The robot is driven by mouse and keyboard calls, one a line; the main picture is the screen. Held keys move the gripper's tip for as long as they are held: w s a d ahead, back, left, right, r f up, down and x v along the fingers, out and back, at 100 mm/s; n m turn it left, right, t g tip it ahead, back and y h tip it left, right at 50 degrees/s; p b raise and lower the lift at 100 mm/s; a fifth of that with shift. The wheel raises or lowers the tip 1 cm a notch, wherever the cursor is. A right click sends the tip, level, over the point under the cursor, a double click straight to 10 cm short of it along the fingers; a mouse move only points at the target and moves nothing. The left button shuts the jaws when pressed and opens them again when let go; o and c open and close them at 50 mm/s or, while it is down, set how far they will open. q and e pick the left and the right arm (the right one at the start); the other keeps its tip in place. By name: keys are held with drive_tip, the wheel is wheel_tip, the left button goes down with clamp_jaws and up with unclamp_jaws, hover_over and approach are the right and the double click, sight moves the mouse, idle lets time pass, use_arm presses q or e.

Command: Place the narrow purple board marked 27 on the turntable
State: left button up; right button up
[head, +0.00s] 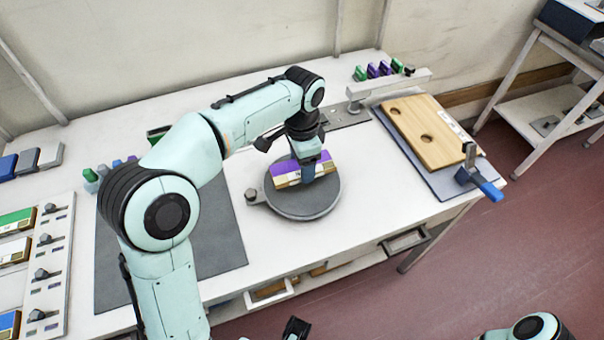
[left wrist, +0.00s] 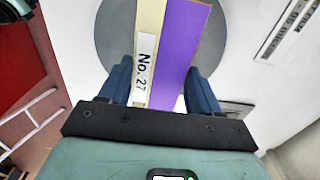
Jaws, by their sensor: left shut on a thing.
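The narrow purple board (head: 286,170) has a pale wooden edge and a label. In the left wrist view the board (left wrist: 182,50) shows the label "No. 27". My left gripper (head: 307,172) is shut on it from above, a finger on each side of the board. The grey round turntable (head: 305,207) is directly under the board; it also shows in the left wrist view (left wrist: 112,45). I cannot tell whether the board touches the disc.
A dark mat (head: 215,250) is left of the turntable. A rack of colored boards (head: 15,250) stands far left. Small colored blocks (head: 380,69) sit at the back.

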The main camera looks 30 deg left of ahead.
use_arm(q)
drive_tip(key=shift+f+b, duration=0.35)
drive_tip(key=shift+f, duration=1.8)
drive_tip(key=shift+f, duration=0.1)
drive_tip(key=o, duration=1.1)
drive_tip(key=shift+c, duration=0.2)
wheel_tip(320, 180, up, 12)
drive_tip(key=p, duration=0.2)
drive_tip(key=shift+p, duration=0.4)
